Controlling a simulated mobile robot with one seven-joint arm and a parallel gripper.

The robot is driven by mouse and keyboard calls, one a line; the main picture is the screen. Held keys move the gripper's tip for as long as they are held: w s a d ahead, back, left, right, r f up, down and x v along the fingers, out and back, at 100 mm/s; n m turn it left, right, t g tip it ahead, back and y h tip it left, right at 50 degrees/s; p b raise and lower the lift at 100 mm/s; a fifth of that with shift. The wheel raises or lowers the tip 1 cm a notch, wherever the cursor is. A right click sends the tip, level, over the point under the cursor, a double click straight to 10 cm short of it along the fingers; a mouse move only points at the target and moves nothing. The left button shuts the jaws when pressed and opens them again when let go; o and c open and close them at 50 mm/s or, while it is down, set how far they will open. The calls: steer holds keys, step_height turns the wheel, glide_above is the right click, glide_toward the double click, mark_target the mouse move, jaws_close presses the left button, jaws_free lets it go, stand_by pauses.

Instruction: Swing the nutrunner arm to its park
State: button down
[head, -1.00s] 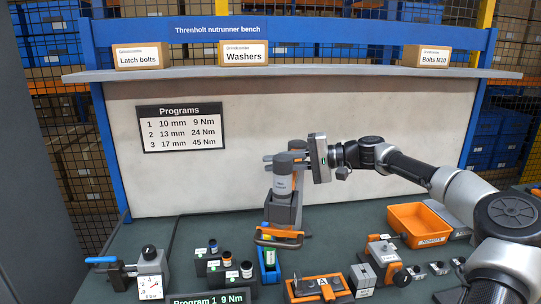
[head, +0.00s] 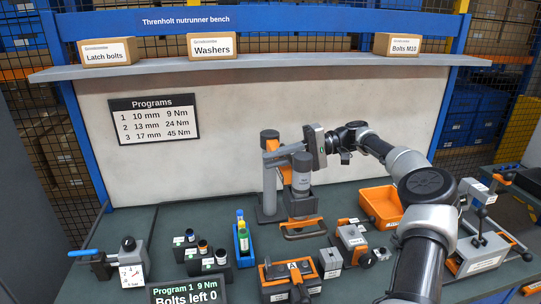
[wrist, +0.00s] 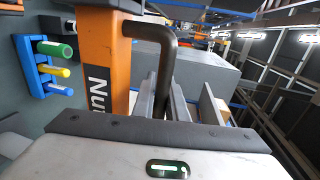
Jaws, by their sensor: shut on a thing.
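The nutrunner arm has an orange link (head: 270,150) at a grey upright post (head: 268,190) near the back middle of the bench. Its grey tool body (head: 302,172) hangs upright at the right of the post, above or in a grey holder with an orange front bar (head: 301,225); I cannot tell if they touch. My gripper (head: 281,156) is shut on the nutrunner's handle at the tool's top. In the wrist view, the dark bent handle (wrist: 160,45) runs down between my gripper's fingers (wrist: 178,103), beside the orange link (wrist: 98,65). The grip itself is partly hidden.
The display (head: 186,290) reads Program 1, 9 Nm, Bolts left 0. A blue rack (head: 243,245) with coloured sockets, a clamped fixture (head: 290,280) and an orange bin (head: 380,204) stand nearby. A lever device (head: 482,250) is at right. The back panel (head: 250,100) closes the rear.

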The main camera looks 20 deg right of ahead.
stand_by(0.3)
steer(key=c, duration=1.8)
jaws_free()
steer(key=shift+o, duration=0.2)
